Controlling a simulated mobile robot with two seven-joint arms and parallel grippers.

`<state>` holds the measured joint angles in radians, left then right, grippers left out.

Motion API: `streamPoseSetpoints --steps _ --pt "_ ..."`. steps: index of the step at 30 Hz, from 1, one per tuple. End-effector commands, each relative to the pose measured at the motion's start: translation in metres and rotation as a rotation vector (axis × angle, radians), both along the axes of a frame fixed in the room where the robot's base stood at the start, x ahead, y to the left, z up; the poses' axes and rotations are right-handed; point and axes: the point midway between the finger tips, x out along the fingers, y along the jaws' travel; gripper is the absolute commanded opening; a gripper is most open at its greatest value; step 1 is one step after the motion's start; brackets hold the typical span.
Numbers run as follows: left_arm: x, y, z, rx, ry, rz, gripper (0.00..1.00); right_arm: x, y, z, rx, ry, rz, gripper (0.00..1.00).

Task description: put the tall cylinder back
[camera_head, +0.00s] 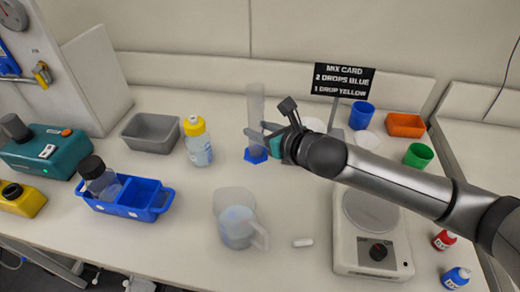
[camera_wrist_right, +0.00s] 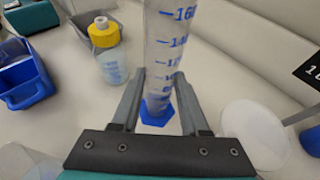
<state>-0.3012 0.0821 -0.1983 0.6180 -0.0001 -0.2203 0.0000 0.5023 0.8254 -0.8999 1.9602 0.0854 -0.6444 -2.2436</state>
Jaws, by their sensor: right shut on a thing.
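The tall cylinder (camera_head: 256,103) is a clear graduated tube with a blue hexagonal foot, upright toward the back of the bench. In the right wrist view the cylinder (camera_wrist_right: 160,45) shows blue marks and stands between the two fingers. My right gripper (camera_head: 258,133) is shut on its lower part, just above the foot; the wrist view shows the gripper (camera_wrist_right: 159,88) from behind. The foot is at or close to the bench top; I cannot tell whether it touches. My left gripper is not in view.
A yellow-capped bottle (camera_head: 198,142) and grey bin (camera_head: 151,131) stand left of the cylinder. A clear jug (camera_head: 238,222) is in front. The mix card (camera_head: 342,80), blue cup (camera_head: 361,115) and orange tray (camera_head: 405,125) are right. A balance (camera_head: 372,250) sits under my right arm.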

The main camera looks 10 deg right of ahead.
Motion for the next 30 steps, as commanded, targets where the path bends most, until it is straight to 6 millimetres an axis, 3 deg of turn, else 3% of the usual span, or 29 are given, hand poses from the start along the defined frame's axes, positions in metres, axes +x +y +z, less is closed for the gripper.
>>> streamPoseSetpoints --steps 7,13,25,26,30 --pt "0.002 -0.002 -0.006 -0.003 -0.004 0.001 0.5 0.001 0.0 -0.019 0.002 0.0 -0.002 0.0" --pt "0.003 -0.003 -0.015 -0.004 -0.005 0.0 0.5 0.0 0.0 -0.05 0.001 0.001 -0.002 0.0" --pt "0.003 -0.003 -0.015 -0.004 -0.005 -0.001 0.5 0.001 -0.001 -0.055 -0.001 -0.002 -0.001 0.0" --pt "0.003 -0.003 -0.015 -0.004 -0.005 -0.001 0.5 0.001 -0.001 -0.055 -0.001 -0.002 -0.001 0.45" --pt "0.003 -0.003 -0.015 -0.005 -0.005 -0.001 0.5 0.001 -0.001 -0.055 0.0 -0.001 -0.002 0.61"
